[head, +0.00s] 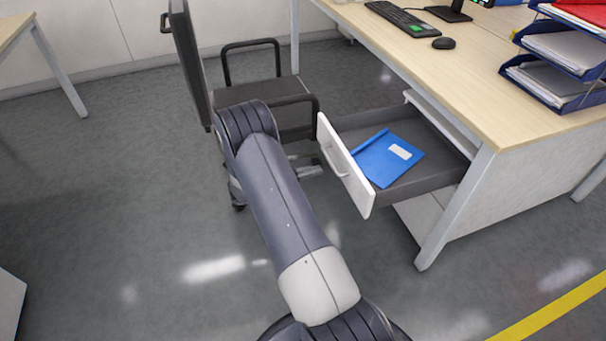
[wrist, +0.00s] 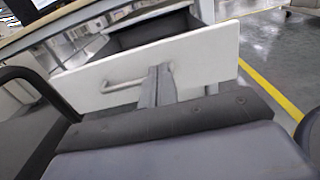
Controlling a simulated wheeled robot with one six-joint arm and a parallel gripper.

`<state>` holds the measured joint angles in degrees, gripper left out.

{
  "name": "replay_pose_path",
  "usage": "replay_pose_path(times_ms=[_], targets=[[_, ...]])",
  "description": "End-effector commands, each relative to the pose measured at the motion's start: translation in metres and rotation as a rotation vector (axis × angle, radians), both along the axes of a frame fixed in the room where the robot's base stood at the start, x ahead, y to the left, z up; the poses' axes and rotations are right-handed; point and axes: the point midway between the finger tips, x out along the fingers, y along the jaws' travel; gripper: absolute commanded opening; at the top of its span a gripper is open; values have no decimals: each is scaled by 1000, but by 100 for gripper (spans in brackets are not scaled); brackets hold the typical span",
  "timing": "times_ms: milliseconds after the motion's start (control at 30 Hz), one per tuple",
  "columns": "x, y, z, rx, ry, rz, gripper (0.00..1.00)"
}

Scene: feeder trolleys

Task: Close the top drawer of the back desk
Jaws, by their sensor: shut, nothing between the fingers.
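The top drawer of the desk is pulled open. Its white front panel (head: 345,168) faces left in the head view, and its dark grey tray (head: 420,170) holds a blue folder (head: 388,160). A bar handle (head: 335,158) is on the front; it also shows in the wrist view (wrist: 122,86). My gripper (head: 310,171) is shut and empty, just left of the drawer front. In the wrist view my gripper (wrist: 160,70) points at the white front (wrist: 205,62), right of the handle. I cannot tell whether the fingertips touch the panel.
The wooden desktop (head: 430,60) carries a keyboard (head: 400,18), a mouse (head: 443,43) and blue paper trays (head: 555,70). A black armchair (head: 262,85) stands behind my arm, close to the drawer. A desk leg (head: 455,210) is right of the drawer.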

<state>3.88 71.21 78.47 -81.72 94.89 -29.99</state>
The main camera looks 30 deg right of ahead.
Motion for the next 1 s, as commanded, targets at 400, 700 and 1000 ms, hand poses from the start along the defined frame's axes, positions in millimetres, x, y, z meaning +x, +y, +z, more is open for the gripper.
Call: replay_pose_path(times_ms=[400, 700, 1000], targets=[[-18, -73, -1, 1, -1, -3, 0], [-20, -83, 0, 1, -1, 0, 0], [-21, -84, 0, 1, -1, -1, 0]])
